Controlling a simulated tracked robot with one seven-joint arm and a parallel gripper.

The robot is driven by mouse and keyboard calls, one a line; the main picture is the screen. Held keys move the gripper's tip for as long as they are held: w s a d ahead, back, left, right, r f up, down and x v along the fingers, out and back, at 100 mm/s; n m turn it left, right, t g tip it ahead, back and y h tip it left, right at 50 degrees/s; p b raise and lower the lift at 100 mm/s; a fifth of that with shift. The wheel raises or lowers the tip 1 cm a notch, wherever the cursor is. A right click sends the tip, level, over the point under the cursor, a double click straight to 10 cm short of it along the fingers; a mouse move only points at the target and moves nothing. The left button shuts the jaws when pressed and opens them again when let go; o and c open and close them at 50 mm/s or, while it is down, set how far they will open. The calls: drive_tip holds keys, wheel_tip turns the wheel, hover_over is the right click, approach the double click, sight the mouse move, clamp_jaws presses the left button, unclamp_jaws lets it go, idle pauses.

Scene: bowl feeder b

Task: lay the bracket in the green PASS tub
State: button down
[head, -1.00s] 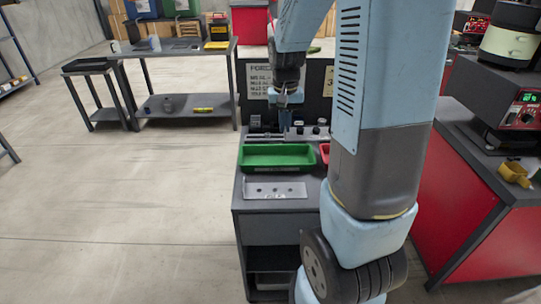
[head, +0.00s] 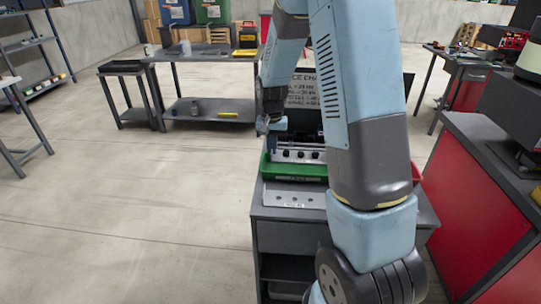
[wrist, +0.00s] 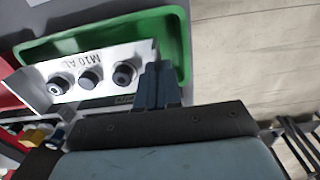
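The bracket (head: 299,155) is a light grey piece with a row of three dark round features. In the wrist view the bracket (wrist: 88,70) is marked "M10 AL" and appears over the green tub (wrist: 183,38). My gripper (head: 272,143) is at the bracket's left end in the head view. The wrist view shows my gripper (wrist: 158,82) with its dark fingers close together on the bracket's end. The green tub (head: 300,171) shows its front wall below the bracket. I cannot tell whether the bracket touches the tub floor.
A red tub (head: 416,173) stands right of the green one, mostly behind my arm. A grey plate with holes (head: 292,196) lies on the bench in front. Part of the red tub (wrist: 9,88) and small coloured parts (wrist: 38,135) lie at left in the wrist view.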

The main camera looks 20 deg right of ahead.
drive_tip(key=shift+w+a+f, duration=0.2)
drive_tip(key=shift+a+f, duration=0.05)
drive_tip(key=shift+f, duration=2.2)
drive_tip(key=c, duration=1.3)
unclamp_jaws()
drive_tip(key=shift+r, duration=0.15)
wheel_tip(320, 180, up, 13)
drive_tip(key=s+r+n+t, duration=0.2)
drive_tip(key=s+r+t, duration=0.1)
drive_tip(key=s+r, duration=1.05)
drive_tip(key=s+r+n+t, duration=0.1)
drive_tip(key=s, duration=0.4)
drive_tip(key=s+r+t, duration=0.1)
drive_tip(key=s+r, duration=0.1)
drive_tip(key=s, duration=0.3)
drive_tip(key=s+r+n, duration=0.1)
drive_tip(key=s, duration=0.4)
drive_tip(key=shift+s+r+n+t, duration=0.15)
drive_tip(key=shift+s+n+t, duration=0.15)
drive_tip(key=shift+t, duration=0.1)
